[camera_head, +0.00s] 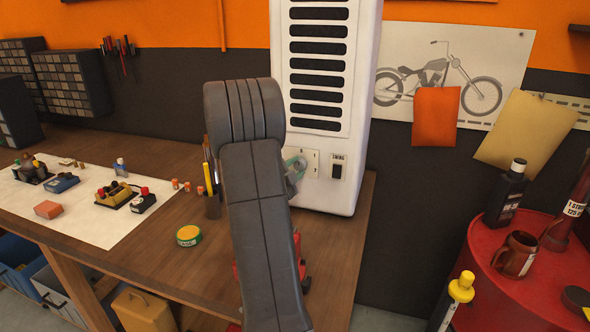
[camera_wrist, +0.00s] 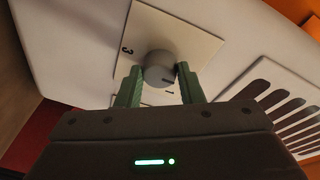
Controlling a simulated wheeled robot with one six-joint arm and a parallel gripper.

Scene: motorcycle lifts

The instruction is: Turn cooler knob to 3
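The cooler knob (camera_wrist: 159,70) is a round grey dial on a pale square plate (camera_wrist: 185,30) on the cooler's white front. In the wrist view its dark pointer line faces down and right, near the printed 1; a 3 is printed at the plate's left. My gripper (camera_wrist: 160,75) has its two green fingers on either side of the knob, seemingly touching it, with little or no gap. In the head view the tall white cooler (camera_head: 365,90) stands at the back of the bench, and my arm partly covers the knob (camera_head: 297,165) and gripper.
A black rocker switch (camera_head: 338,171) sits right of the dial plate, and vent slots (camera_head: 318,64) lie above. A pencil cup (camera_head: 212,206) and a green-yellow tin (camera_head: 189,236) stand on the wooden bench left of my arm. A red drum (camera_head: 500,295) stands at right.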

